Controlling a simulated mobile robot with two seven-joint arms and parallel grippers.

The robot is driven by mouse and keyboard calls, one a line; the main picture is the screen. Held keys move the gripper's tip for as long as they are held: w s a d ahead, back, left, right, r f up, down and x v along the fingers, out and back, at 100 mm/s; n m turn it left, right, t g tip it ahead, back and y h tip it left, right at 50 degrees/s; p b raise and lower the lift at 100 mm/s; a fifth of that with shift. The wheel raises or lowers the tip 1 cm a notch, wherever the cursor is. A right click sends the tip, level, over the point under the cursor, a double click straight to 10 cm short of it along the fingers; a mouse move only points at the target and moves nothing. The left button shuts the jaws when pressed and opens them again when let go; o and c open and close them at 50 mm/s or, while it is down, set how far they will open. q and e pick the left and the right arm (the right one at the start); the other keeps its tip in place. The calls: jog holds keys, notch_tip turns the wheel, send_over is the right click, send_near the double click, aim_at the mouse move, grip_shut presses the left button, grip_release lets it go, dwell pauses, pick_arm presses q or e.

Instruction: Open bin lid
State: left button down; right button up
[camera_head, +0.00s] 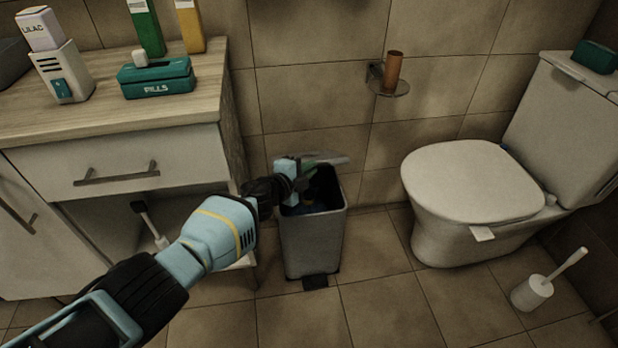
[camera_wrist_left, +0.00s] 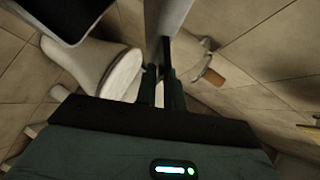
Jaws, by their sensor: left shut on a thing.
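The grey bin (camera_head: 312,240) stands on the floor between the cabinet and the toilet. Its top is uncovered and its dark inside shows. The lid (camera_head: 330,161) is raised at the back of the bin, near the tiled wall, and shows as a thin pale edge. My left gripper (camera_head: 303,172) is over the bin's back left part, shut on the lid. In the left wrist view the fingers (camera_wrist_left: 161,92) are close together on the lid (camera_wrist_left: 167,20), which runs up out of the picture. My arm hides part of the bin's left rim. My right gripper is not in view.
A wooden-topped cabinet (camera_head: 110,115) stands close on the left, with a drawer and an open space below. A toilet (camera_head: 470,190) and a toilet brush (camera_head: 533,291) are on the right. A wall holder (camera_head: 388,80) is above the bin. Floor in front is clear.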

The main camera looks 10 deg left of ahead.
pick_arm(q)
jog(key=shift+w+a+r, duration=0.1)
jog(key=shift+w+r, duration=0.2)
jog(key=shift+r, duration=0.2)
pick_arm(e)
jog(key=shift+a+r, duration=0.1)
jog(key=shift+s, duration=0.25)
pick_arm(q)
jog(key=c, duration=1.6)
grip_release()
jog(key=shift+f, duration=0.1)
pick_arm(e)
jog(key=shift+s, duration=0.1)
